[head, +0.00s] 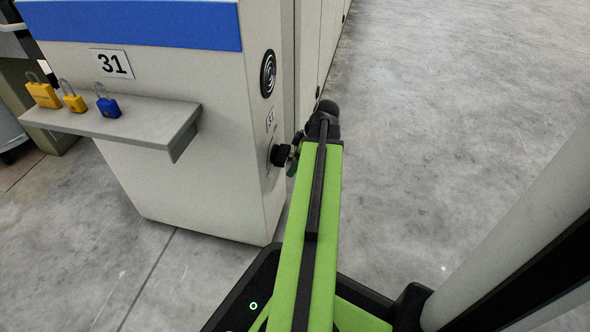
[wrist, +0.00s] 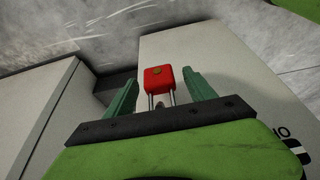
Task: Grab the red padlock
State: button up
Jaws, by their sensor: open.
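The red padlock (wrist: 159,79) shows in the wrist view, with a brass-coloured round spot on its body. Its two shackle legs point down in the picture, toward my gripper's dark crossbar, which hides their ends. My gripper (wrist: 161,80) is open, with one green finger on each side of the padlock. Whether the shackle is fixed to anything is hidden. In the head view my arm covers the padlock, and only a sliver of my gripper (head: 293,166) shows by the cabinet's side.
A pale cabinet (head: 190,185) marked 31 stands left of my arm, with a black knob (head: 280,155) close to my gripper. Its front shelf (head: 150,122) carries a large yellow padlock (head: 43,94), a smaller yellow padlock (head: 74,103) and a blue padlock (head: 108,107). The floor on the right is clear.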

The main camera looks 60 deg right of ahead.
jog(key=shift+r, duration=0.1)
grip_shut()
dwell(0.3)
